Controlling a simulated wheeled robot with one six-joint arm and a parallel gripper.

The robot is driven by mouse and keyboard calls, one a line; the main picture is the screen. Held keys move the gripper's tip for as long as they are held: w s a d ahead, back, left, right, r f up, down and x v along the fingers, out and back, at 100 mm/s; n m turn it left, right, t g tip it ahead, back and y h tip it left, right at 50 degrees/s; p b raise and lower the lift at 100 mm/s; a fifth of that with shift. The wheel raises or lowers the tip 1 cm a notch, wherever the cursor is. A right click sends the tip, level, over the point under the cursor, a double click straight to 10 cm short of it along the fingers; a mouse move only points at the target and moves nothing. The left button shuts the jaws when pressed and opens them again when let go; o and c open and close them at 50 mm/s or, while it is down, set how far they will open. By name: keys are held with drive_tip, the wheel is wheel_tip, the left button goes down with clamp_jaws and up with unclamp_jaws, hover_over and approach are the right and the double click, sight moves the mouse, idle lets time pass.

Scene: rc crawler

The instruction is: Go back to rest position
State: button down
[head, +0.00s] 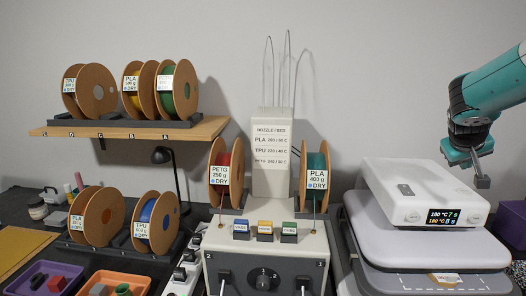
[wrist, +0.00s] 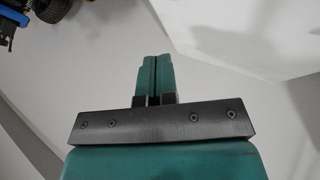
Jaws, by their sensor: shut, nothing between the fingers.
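My gripper (head: 482,182) hangs at the right of the head view, above the white and grey heat-press-like machine (head: 425,190) with a lit display. It points down and is apart from the machine. In the wrist view my gripper's teal fingers (wrist: 154,82) are closed together with nothing between them. My teal and black arm comes in from the right edge of the head view.
A wooden shelf (head: 200,132) with filament spools is at the upper left. A grey control box (head: 265,255) with two spools and thin upright wires stands in the middle. Purple (head: 30,280) and orange (head: 125,278) trays lie front left. The wall behind is bare.

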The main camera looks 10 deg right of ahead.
drive_tip(key=s+a+f+n+y+b, duration=0.1)
drive_tip(key=s+a+f+n+y, duration=0.15)
drive_tip(key=a, duration=0.75)
drive_tip(key=s+a+f+n+y+b, duration=0.1)
drive_tip(key=s+a+y, duration=0.2)
drive_tip(key=a, duration=0.7)
drive_tip(key=s+a+f+n+y+b, duration=0.1)
drive_tip(key=s+a+n+y+b, duration=0.15)
drive_tip(key=a, duration=0.75)
drive_tip(key=s+a+f+n+g+y, duration=0.1)
drive_tip(key=s+a+f+n+g, duration=0.1)
drive_tip(key=s+a, duration=0.4)
drive_tip(key=s+a+f+n+g+y+b, duration=0.1)
drive_tip(key=s+a, duration=0.6)
drive_tip(key=s, duration=0.7)
drive_tip(key=shift+f+n+g+y, duration=0.35)
drive_tip(key=shift+n+g+y, duration=0.25)
drive_tip(key=shift+g+y, duration=0.2)
idle(2.2)
